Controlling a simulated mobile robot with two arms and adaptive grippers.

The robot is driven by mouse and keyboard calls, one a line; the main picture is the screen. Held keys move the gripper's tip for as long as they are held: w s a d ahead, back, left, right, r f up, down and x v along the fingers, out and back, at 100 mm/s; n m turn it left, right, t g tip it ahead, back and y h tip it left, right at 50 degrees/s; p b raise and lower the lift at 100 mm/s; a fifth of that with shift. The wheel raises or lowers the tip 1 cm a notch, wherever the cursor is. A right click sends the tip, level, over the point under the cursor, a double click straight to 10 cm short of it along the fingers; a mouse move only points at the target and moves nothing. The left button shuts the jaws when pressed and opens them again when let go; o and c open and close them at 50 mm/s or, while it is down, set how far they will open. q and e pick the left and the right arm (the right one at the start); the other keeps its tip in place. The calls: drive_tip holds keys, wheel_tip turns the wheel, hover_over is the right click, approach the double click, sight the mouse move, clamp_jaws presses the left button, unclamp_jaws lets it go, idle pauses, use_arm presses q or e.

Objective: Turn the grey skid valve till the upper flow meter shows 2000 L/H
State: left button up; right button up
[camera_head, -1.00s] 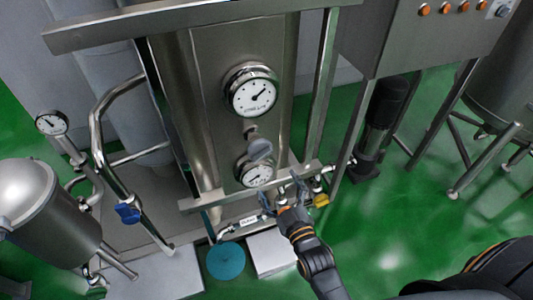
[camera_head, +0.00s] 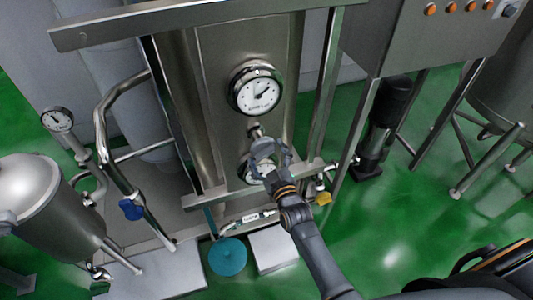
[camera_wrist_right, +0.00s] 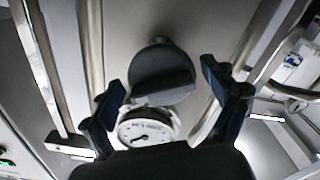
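The grey skid valve (camera_wrist_right: 162,75) shows in the right wrist view as a round grey knob with a raised grip, between the two open fingers of my right gripper (camera_wrist_right: 162,90). Neither finger visibly touches it. In the head view my right gripper (camera_head: 268,150) covers most of the valve. The upper flow meter (camera_head: 257,90) is a white round dial above it; its needle points to the upper right, and its numbers are too small to read. A lower dial (camera_head: 247,171) is partly hidden behind the gripper; it also shows in the right wrist view (camera_wrist_right: 147,128). My left gripper is not in view.
A steel crossbar (camera_head: 215,195) runs just below the lower dial. A blue valve handle (camera_head: 131,209) is at left and a yellow one (camera_head: 323,198) at right. A teal disc (camera_head: 227,257) lies low, beside a white block (camera_head: 272,248).

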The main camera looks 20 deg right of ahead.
drive_tip(key=c, duration=0.9)
drive_tip(key=shift+m+p, duration=0.3)
drive_tip(key=shift+m, duration=1.1)
drive_tip(key=o, duration=1)
drive_tip(key=shift+a, duration=0.1)
drive_tip(key=s, duration=1.2)
drive_tip(key=shift+d, duration=0.25)
